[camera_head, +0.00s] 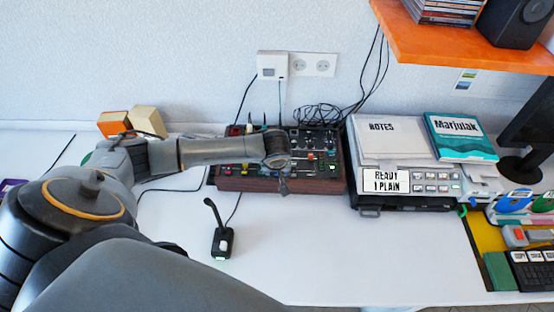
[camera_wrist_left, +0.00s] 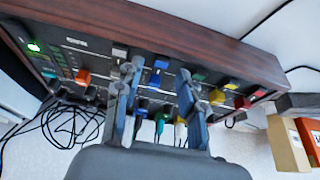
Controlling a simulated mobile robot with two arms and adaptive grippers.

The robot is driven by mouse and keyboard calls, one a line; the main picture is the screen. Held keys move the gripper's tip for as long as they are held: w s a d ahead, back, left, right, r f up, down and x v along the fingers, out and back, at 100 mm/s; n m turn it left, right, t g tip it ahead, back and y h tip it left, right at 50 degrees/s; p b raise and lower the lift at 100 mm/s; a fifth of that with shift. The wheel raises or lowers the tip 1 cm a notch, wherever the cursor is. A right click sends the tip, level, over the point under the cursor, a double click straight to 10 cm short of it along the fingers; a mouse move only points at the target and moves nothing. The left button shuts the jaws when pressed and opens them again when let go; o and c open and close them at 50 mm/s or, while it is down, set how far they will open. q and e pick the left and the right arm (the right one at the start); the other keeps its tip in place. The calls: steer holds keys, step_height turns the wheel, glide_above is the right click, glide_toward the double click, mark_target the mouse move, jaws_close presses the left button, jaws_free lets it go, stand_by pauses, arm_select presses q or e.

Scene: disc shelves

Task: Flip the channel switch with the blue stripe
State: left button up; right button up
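The mixer (camera_head: 322,186) is a dark panel in a wooden case on the white desk against the wall. My left arm reaches across it from the left, and the left gripper (camera_head: 283,186) is over its front part. In the left wrist view, the left gripper (camera_wrist_left: 158,74) is open, its two fingers apart over the panel (camera_wrist_left: 90,48). A blue cap (camera_wrist_left: 161,63) and another blue piece (camera_wrist_left: 154,79) show between the fingers. White, yellow, red and orange caps sit to either side. I cannot make out which one is the striped switch, nor whether the fingers touch the panel. My right gripper is not in view.
Boxes (camera_head: 114,123) stand at the back left. Cables (camera_head: 318,115) lie behind. The front middle of the desk is clear.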

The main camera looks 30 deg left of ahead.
arm_select(q)
steer(key=shift+w+a+f, duration=0.15)
steer(key=shift+w+f, duration=0.1)
steer(key=shift+f, duration=0.25)
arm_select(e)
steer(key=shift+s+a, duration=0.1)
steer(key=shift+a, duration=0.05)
arm_select(q)
jaws_close()
steer(key=r+g+p, duration=0.1)
steer(key=p, duration=0.1)
steer(key=shift+w+h+p, duration=0.1)
steer(key=shift+h+p, duration=0.2)
steer(key=shift+p, duration=0.05)
steer(key=shift+w+a+f+g+h+p, duration=0.2)
steer(key=shift+g+h+p, duration=0.2)
steer(key=shift+g+p, duration=0.2)
steer(key=shift+w+f+g, duration=0.1)
steer(key=shift+f+g, duration=0.05)
steer(key=shift+g, duration=0.15)
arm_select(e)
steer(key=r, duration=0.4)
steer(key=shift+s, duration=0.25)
